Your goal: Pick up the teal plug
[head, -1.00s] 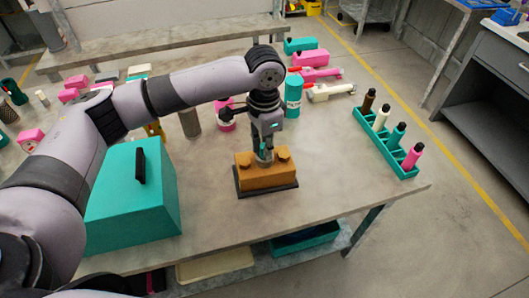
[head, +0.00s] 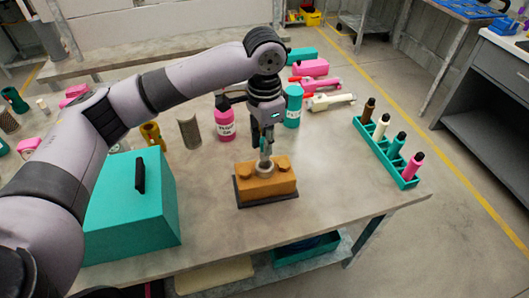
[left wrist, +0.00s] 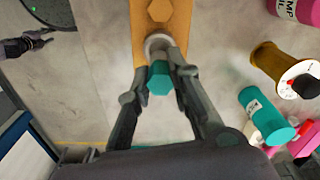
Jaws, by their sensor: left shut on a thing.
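The teal plug (left wrist: 159,78) is a small hexagonal piece between my left gripper's fingertips in the left wrist view. My left gripper (left wrist: 160,86) is shut on it. In the head view the left gripper (head: 264,154) points down over the orange pump block (head: 283,184), above its round grey port (head: 264,168). The plug is mostly hidden by the fingers there. In the left wrist view the grey port ring (left wrist: 157,41) shows beyond the plug. I cannot tell whether the plug's lower end is clear of it.
A teal box (head: 105,205) with a black handle stands left of the block. A pink bottle (head: 225,124) and a teal bottle (head: 292,107) stand behind. A teal rack (head: 402,178) with several capped tubes is at the right. The table's front right is clear.

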